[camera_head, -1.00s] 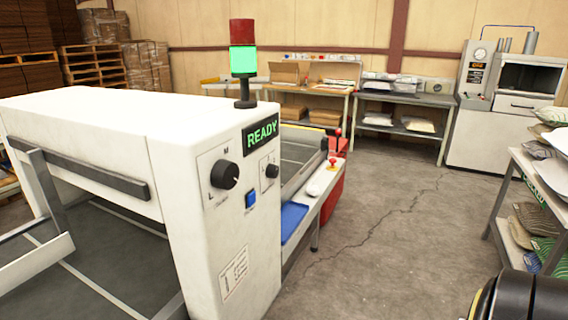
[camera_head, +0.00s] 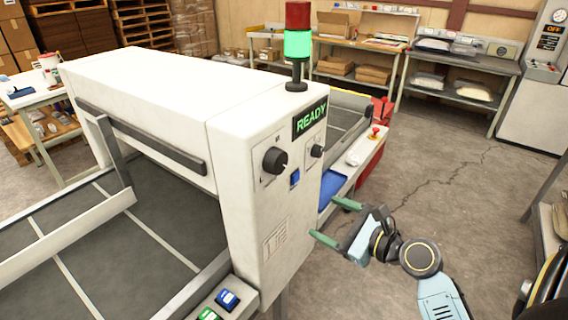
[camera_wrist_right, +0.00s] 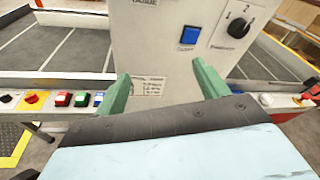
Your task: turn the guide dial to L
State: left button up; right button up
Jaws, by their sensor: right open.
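The larger black dial (camera_head: 274,160), which I take to be the guide dial, sits on the white machine's front panel (camera_head: 262,205), below and left of the READY display. Letters beside it are too small to read surely now, and its setting is unclear. My right gripper (camera_head: 335,221) is open and empty, its green fingers apart, to the right of and below the dial, not touching it. In the right wrist view the fingers (camera_wrist_right: 160,88) point at the panel. That view shows the smaller numbered dial (camera_wrist_right: 238,27); the larger one is out of frame. My left gripper is not in view.
A blue button (camera_head: 295,177) lies between the two dials. A red and green signal lamp (camera_head: 298,45) stands on top of the machine. Green and blue buttons (camera_head: 227,299) sit on the lower rail. Bare floor (camera_head: 465,185) lies to the right.

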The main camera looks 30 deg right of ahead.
jog(key=m+t+y, duration=0.1)
jog(key=t+y, duration=0.1)
send_near(281, 163)
jog(key=v, duration=0.4)
jog(key=r+p, duration=0.1)
jog(key=x, duration=0.8)
jog(key=p+x, duration=0.1)
jog(key=x, duration=0.4)
jog(key=shift+f, duration=0.4)
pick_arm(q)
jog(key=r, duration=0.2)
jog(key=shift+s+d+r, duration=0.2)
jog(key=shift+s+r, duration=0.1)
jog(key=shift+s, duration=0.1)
pick_arm(e)
jog(key=c, duration=1)
